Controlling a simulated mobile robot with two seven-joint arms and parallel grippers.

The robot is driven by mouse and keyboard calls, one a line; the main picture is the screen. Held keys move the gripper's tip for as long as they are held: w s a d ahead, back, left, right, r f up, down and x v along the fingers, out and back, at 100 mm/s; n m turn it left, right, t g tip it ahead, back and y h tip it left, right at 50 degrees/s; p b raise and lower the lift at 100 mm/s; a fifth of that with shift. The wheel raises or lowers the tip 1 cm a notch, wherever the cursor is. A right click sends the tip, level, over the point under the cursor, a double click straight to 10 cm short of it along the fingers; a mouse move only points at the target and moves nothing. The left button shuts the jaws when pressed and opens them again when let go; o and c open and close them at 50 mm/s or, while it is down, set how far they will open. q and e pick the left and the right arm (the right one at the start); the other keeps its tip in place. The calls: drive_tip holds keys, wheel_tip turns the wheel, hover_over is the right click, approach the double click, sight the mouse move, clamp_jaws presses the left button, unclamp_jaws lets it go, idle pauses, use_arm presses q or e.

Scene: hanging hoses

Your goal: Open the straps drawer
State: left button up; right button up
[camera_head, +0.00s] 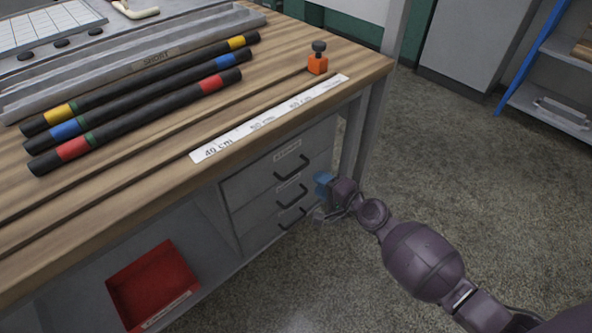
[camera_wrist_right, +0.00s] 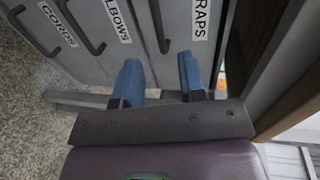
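The straps drawer (camera_head: 250,180) is the top one of three grey drawers under the bench and looks closed. Its dark bar handle (camera_head: 292,168) is below a small label. In the wrist view its "STRAPS" label (camera_wrist_right: 202,20) is partly cut off, and its handle (camera_wrist_right: 158,28) lies ahead, between the lines of the two fingers. My right gripper (camera_wrist_right: 160,76) is open, with blue fingers apart and nothing seen between them. In the head view the right gripper (camera_head: 323,190) is just right of the drawer fronts, apart from the top handle. My left gripper is not in view.
The elbows drawer (camera_wrist_right: 118,20) and a lowest drawer are below. The bench top (camera_head: 170,165) overhangs them, with a bench leg (camera_head: 357,140) near my right gripper. Banded black hoses (camera_head: 140,105) and an orange block (camera_head: 318,65) lie on top. A red bin (camera_head: 150,285) sits below. Floor at right is free.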

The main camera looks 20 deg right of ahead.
drive_tip(key=b+x, duration=0.1)
drive_tip(key=x, duration=0.7)
drive_tip(key=shift+w+f, duration=0.2)
drive_tip(key=shift+w, duration=0.15)
drive_tip(key=shift+a, duration=0.15)
clamp_jaws()
